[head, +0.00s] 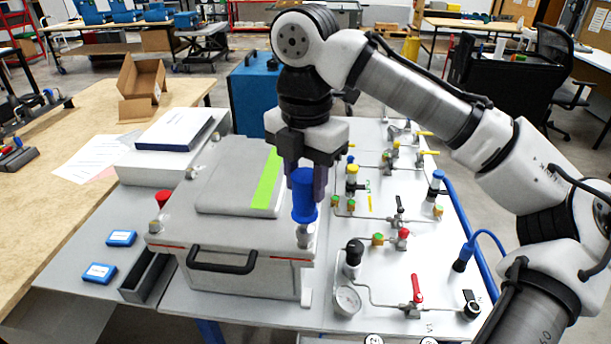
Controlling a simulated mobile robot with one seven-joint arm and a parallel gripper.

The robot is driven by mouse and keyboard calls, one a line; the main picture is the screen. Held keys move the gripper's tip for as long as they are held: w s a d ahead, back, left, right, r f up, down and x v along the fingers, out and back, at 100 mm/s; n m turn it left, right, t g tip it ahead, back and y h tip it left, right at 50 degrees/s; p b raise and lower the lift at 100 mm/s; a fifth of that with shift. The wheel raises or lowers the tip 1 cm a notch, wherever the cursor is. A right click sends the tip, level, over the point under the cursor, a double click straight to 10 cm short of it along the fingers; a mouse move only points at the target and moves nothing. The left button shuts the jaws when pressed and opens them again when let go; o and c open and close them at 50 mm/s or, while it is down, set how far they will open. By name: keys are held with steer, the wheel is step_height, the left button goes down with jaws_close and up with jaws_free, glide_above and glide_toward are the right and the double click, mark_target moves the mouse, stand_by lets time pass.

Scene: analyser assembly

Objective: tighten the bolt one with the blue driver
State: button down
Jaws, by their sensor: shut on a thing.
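My gripper (306,182) is shut on the blue driver (304,198) and holds it upright. The driver stands over the front right corner of the grey analyser box (225,235). Its lower end is at the bolt (304,236) at that corner; I cannot tell whether it touches the bolt head. Another bolt (155,226) shows at the front left corner, near a red driver-like piece (162,199). More corner fittings show at the back left (191,172). The box lid carries a green strip (267,180) and a black handle (222,262) is on its front.
A panel of pipes, valves and a gauge (347,300) lies right of the box. Two blue boxes (121,238) and a dark open tray (147,276) lie to the left. A white box with a book (176,129) stands behind left.

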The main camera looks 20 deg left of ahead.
steer(key=shift+f, duration=0.7)
steer(key=c, duration=1.6)
jaws_free()
jaws_close()
steer(key=m+p, duration=0.1)
steer(key=m, duration=0.1)
steer(key=shift+r+m, duration=0.15)
steer(key=shift+m, duration=0.25)
steer(key=m+p, duration=0.2)
steer(key=m, duration=0.2)
steer(key=shift+m, duration=0.4)
steer(key=m+p, duration=0.2)
steer(key=m, duration=0.3)
steer(key=shift+s, duration=0.1)
steer(key=m, duration=0.2)
steer(key=shift+f+m, duration=0.2)
steer(key=shift+m, duration=0.1)
steer(key=m, duration=0.2)
steer(key=shift+m, duration=0.3)
steer(key=o, duration=0.5)
jaws_free()
